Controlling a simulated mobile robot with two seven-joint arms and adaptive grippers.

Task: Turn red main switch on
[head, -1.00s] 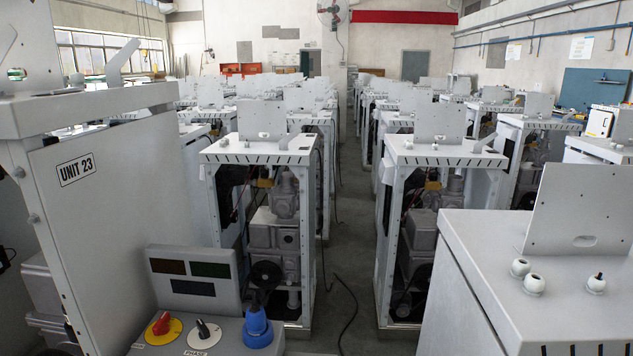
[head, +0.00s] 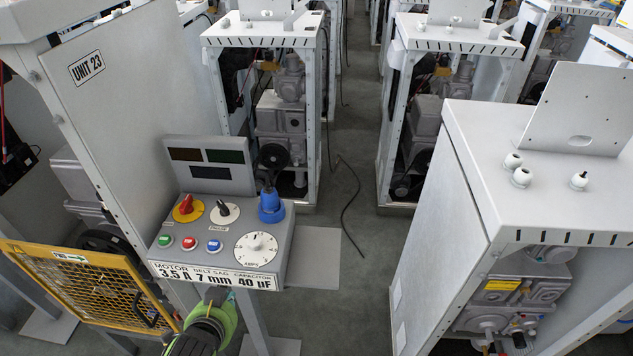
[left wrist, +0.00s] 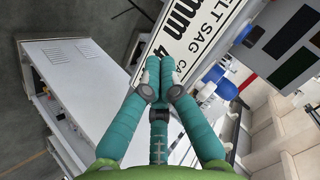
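The red main switch (head: 186,205) is a red rotary knob on a yellow disc, at the left of the sloped control box (head: 178,252) beside the UNIT 23 cabinet. Its pointer looks slanted, but I cannot read its on or off mark. My left gripper (head: 216,296) is at the bottom of the head view, just below the box's front label strip and apart from the switch. In the left wrist view its teal fingers (left wrist: 160,66) are together at the tips with nothing seen between them. The red switch does not show in that view. My right gripper is not in view.
Near the switch are a black selector knob (head: 225,211), a blue plug (head: 271,206), several push buttons and a white dial (head: 256,248). A yellow mesh guard (head: 92,288) stands at the lower left. A white cabinet (head: 540,190) stands at the right. Grey floor lies between.

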